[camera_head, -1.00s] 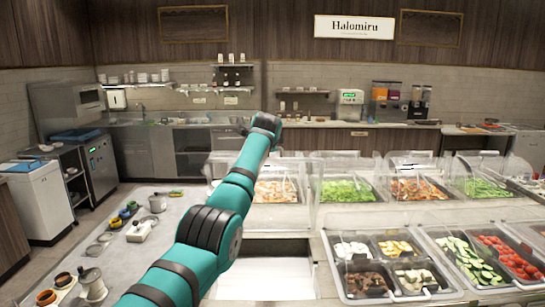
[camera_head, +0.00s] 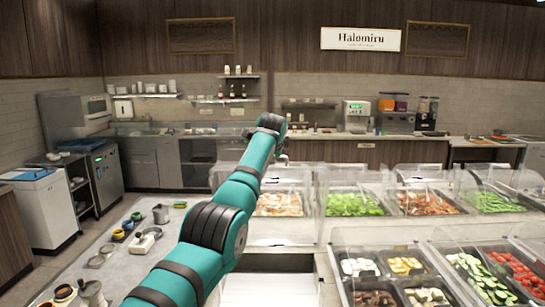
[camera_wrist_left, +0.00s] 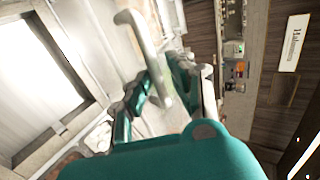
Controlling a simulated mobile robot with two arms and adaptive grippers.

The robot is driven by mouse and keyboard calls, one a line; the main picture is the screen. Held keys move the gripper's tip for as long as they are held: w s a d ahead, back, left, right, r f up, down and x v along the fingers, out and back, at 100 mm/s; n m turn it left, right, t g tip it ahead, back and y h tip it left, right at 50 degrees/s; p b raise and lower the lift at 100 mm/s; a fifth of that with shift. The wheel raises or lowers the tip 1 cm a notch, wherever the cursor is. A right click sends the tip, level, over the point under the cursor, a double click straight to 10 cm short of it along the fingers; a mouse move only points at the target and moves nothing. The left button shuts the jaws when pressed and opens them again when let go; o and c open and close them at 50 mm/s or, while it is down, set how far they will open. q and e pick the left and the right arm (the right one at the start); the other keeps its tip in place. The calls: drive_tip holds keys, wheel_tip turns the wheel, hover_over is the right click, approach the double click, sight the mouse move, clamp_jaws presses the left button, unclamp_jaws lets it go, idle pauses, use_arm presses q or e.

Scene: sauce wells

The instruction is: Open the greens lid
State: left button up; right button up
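Green leaves (camera_head: 352,205) lie in a counter well under a clear lid (camera_head: 348,178), which looks lowered over them. My left arm reaches across the counter from the lower left. My left gripper (camera_head: 283,156) is mostly hidden behind its own wrist in the head view, to the left of the greens lid. In the left wrist view, my left gripper (camera_wrist_left: 158,82) has teal fingers on both sides of a pale curved bar, which looks like a handle. I cannot tell whether they press on it or which lid it belongs to. My right gripper is out of view.
Neighbouring clear-lidded wells hold pale shreds (camera_head: 278,205), reddish food (camera_head: 428,203) and more greens (camera_head: 492,202). Nearer trays hold cucumber slices (camera_head: 478,277) and tomatoes (camera_head: 512,268). Pots and cups stand on the grey counter (camera_head: 122,262) at left.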

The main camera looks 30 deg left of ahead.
use_arm(q)
drive_tip(key=v, duration=1.2)
drive_tip(key=shift+w, duration=0.1)
idle(0.4)
